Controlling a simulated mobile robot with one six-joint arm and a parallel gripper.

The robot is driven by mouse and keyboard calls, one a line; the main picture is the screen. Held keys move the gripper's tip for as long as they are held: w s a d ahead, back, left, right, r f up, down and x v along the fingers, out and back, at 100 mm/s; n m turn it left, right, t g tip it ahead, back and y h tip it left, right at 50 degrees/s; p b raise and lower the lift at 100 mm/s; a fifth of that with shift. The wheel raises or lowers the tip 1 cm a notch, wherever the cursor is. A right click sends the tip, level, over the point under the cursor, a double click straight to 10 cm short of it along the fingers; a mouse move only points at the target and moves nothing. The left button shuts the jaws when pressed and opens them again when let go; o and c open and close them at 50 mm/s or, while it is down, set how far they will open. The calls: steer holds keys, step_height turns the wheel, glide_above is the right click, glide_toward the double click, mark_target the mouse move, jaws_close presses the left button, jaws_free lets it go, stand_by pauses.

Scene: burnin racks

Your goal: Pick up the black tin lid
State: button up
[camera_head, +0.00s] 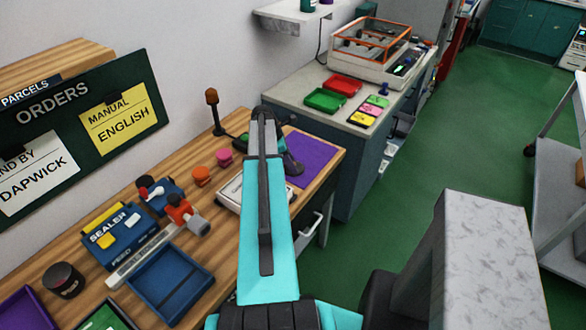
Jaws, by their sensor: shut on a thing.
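My arm reaches from the bottom of the head view to the far end of the wooden bench. My gripper (291,164) is mostly hidden behind my own arm, beside the purple mat (311,158). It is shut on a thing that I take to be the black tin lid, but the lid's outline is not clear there. A round black tin (63,281) stands at the lower left of the bench, well apart from my gripper. I cannot tell whether its dark top is a separate lid.
A blue sealer (118,236), a blue tray (167,283), and orange (202,177) and pink (224,157) round items stand left of my arm. A microphone-like stand (213,112) rises behind. A grey counter with red (343,86) and green (325,100) trays lies beyond.

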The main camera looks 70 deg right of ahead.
steer(key=shift+a+f, duration=0.15)
steer(key=shift+f, duration=0.1)
steer(key=shift+r+b, duration=0.3)
steer(key=shift+r, duration=0.2)
jaws_close()
step_height(320, 180, up, 9)
steer(key=b, duration=0.2)
steer(key=shift+d, duration=0.2)
